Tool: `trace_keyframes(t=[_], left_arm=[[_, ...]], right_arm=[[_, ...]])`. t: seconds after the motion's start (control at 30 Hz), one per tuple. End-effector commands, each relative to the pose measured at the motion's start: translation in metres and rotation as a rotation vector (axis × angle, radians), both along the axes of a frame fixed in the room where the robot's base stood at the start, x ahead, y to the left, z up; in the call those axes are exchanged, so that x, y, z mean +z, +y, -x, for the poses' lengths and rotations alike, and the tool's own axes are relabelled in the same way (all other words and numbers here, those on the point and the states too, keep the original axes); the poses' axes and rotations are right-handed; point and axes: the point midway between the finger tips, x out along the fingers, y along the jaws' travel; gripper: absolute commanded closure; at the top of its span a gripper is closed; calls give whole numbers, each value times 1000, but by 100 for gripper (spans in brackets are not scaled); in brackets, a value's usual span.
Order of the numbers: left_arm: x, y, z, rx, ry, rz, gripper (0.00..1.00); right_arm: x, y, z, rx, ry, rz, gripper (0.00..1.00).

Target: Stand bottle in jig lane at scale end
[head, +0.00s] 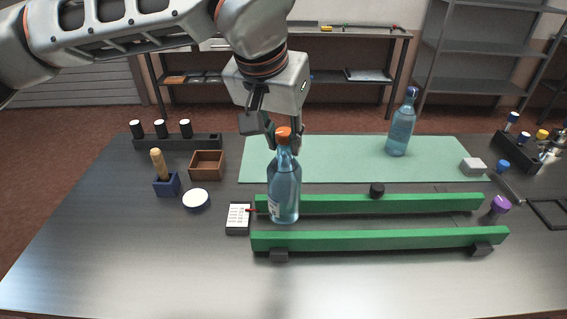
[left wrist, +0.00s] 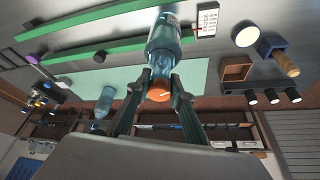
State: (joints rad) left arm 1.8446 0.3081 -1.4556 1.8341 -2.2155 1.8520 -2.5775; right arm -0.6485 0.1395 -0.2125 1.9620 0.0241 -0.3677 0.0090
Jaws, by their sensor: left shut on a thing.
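A clear blue bottle with an orange cap (head: 284,186) stands about upright at the left end of the jig lane, between the green back rail (head: 420,204) and the green front rail (head: 380,239). I cannot tell whether its base touches the table. My left gripper (head: 284,138) comes from above and is shut on the bottle's neck, just below the cap. In the left wrist view the fingers (left wrist: 158,88) flank the neck of the bottle (left wrist: 164,42). The white scale card (head: 238,216) with a red pointer lies just left of the bottle. My right gripper is out of view.
A second blue bottle with a dark cap (head: 401,128) stands on the green mat (head: 330,160) at the back. A brown box (head: 207,165), a blue holder with a wooden-handled tool (head: 166,184) and a white-topped round dish (head: 196,200) stand left. The front table is clear.

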Motion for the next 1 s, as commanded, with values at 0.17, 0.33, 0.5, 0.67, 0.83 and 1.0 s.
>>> trace_keyframes(t=[0.17,0.33,0.5,0.67,0.83,1.0], left_arm=[[-15,0,-1,1,-3,3,100],[-26,0,0,1,0,2,100],[-49,0,0,0,0,1,100],[-54,0,-1,1,-4,2,100],[-54,0,-1,1,-4,2,100],[-58,0,0,1,0,-1,65]], right_arm=[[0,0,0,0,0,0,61],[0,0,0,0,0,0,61],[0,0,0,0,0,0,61],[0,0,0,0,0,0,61],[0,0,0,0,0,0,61],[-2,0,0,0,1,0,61]])
